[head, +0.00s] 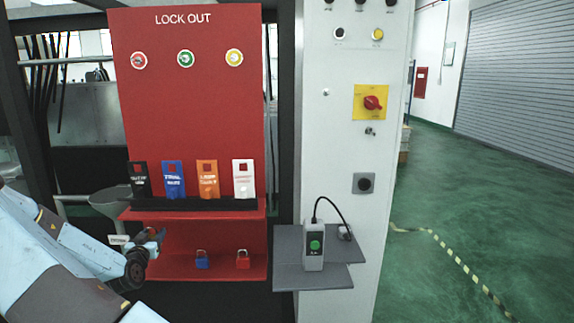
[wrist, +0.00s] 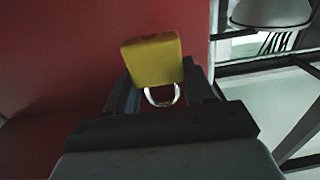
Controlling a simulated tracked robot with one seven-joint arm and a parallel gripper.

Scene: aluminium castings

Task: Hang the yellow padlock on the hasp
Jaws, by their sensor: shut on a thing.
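The yellow padlock (wrist: 152,60) shows in the wrist view between the fingers of my gripper (wrist: 160,88), with its silver shackle toward the palm. My gripper is shut on it. In the head view my gripper (head: 153,242) is at the lower shelf of the red lockout board, at its left end; I cannot make out the padlock there. A small metal fitting (head: 371,131), which looks like the hasp, sits on the pale cabinet below the red rotary switch (head: 372,103) on its yellow plate. It is far to the right of my gripper and higher.
The red board (head: 190,100) carries several tags above the lower shelf (head: 220,270). A blue padlock (head: 202,261) and a red padlock (head: 243,260) stand on that shelf. A grey shelf (head: 290,245) with a boxed device (head: 314,248) juts out below the switch. Green floor is open at right.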

